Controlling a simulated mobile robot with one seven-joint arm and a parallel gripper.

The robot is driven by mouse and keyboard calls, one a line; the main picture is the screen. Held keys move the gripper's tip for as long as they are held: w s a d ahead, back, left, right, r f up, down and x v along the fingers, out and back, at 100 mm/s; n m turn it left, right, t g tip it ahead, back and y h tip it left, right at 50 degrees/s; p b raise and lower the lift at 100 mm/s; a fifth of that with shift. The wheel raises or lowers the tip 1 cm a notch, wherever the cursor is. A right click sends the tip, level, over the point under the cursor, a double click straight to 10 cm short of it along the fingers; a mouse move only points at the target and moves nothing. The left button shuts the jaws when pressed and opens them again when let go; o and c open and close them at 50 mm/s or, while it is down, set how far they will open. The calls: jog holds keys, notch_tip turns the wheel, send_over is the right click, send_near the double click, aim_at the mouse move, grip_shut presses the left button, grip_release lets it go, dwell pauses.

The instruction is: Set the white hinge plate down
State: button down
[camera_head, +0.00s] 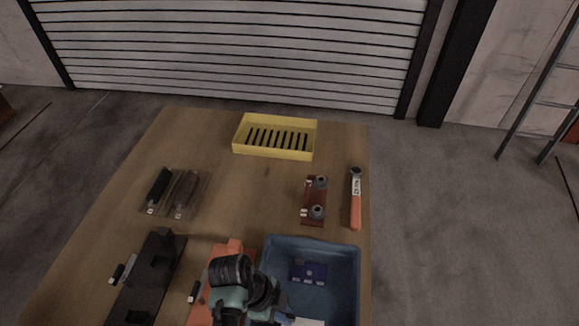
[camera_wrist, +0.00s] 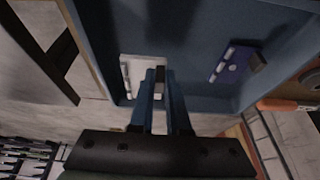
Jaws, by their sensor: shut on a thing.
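The white hinge plate (camera_wrist: 135,72) shows in the wrist view at the tips of my gripper (camera_wrist: 158,76), whose blue fingers are shut on it. In the head view only a strip of the white plate (camera_head: 308,322) shows at the bottom edge, within the outline of the blue bin (camera_head: 340,295). I cannot tell whether the plate touches the bin floor. A blue hinge plate (camera_head: 308,272) lies in the bin; it also shows in the wrist view (camera_wrist: 232,63), right of my fingers. My arm hides the bin's near left part.
On the table (camera_head: 240,205) are a yellow slotted tray (camera_head: 275,153), a red-brown fixture (camera_head: 313,200), an orange-handled tool (camera_head: 355,205), two dark parts on a plate (camera_head: 175,190) and a long black fixture (camera_head: 150,275). The table's middle is clear.

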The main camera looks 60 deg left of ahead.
jog(key=shift+f, duration=2.6)
jog(key=c, duration=0.9)
grip_release()
jog(key=v, duration=1.2)
jog(key=shift+w+r, duration=0.1)
jog(key=shift+w, duration=0.05)
